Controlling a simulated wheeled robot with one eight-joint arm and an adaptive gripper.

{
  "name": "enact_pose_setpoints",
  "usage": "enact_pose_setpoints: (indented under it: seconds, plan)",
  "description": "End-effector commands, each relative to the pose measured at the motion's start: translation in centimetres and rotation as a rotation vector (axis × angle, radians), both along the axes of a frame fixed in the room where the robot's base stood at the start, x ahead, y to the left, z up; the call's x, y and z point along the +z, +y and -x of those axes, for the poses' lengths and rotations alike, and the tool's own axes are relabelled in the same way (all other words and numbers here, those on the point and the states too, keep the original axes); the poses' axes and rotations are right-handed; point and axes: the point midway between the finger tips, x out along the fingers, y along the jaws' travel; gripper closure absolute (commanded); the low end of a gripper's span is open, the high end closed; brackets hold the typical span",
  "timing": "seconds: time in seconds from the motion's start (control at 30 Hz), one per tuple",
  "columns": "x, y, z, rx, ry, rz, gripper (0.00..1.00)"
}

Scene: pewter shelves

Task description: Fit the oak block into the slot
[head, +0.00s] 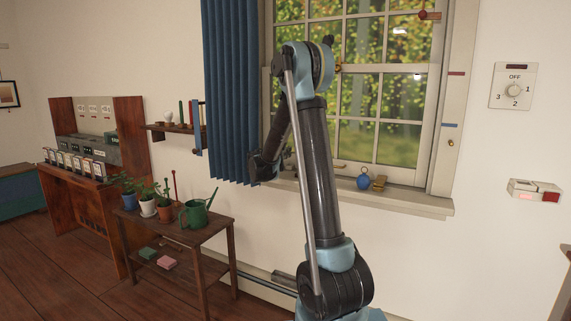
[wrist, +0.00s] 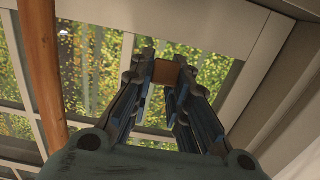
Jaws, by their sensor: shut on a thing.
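My gripper (wrist: 166,76) is shut on a small brown wooden block, the oak block (wrist: 166,72), held between its two fingertips in the wrist view. Window panes and pale frame bars lie beyond it. In the head view my gripper (head: 262,168) is a dark shape low at the left side of the window, against the edge of the blue curtain. The block cannot be made out there. I cannot pick out the slot in either view.
A wooden pole (wrist: 40,70) crosses the left of the wrist view. The blue curtain (head: 230,95) hangs beside my arm. A blue round object (head: 363,182) and a brass piece (head: 380,183) sit on the window sill (head: 425,203). A plant table (head: 205,235) with a green watering can (head: 197,211) stands left.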

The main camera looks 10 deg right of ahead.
Motion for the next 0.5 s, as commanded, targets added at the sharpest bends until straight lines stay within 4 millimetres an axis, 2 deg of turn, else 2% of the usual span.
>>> enact_pose_setpoints:
  seconds: [0.27, 0.5]
  plan:
    - [-0.2, 3.4, 4.6, 0.005, 0.000, 0.000, 1.00]
    - [-0.2, 7.2, 9.6, 0.006, 0.000, 0.000, 1.00]
